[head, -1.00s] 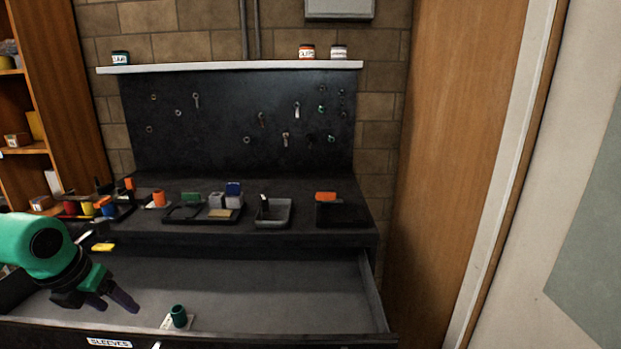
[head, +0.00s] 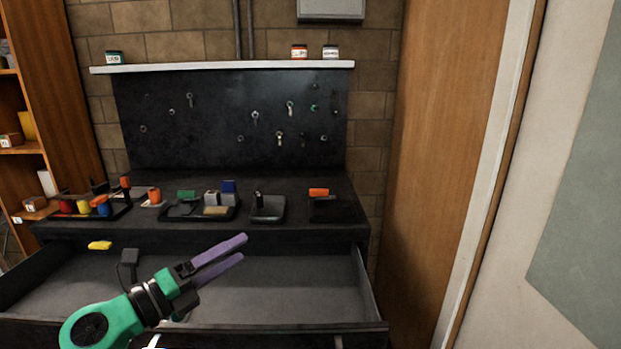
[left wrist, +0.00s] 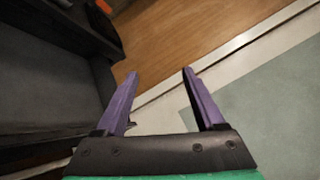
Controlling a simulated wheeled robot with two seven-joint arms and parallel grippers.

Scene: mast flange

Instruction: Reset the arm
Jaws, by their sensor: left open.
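My left gripper (head: 243,249) has purple fingers and a green and black arm. In the head view it is over the open drawer (head: 300,285), its fingers pointing right and slightly up. In the left wrist view its fingers (left wrist: 160,78) are spread apart with nothing between them. The arm hides the drawer's front left part, where the green sleeve stood earlier. My right gripper is not in view.
The bench top behind the drawer holds a tray of colored pieces (head: 120,210), a tray of blocks (head: 165,216), a grey tray (head: 268,217) and a black bin (head: 335,211). A yellow piece (head: 99,245) lies at the drawer's back left. A wooden door (head: 440,160) stands right.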

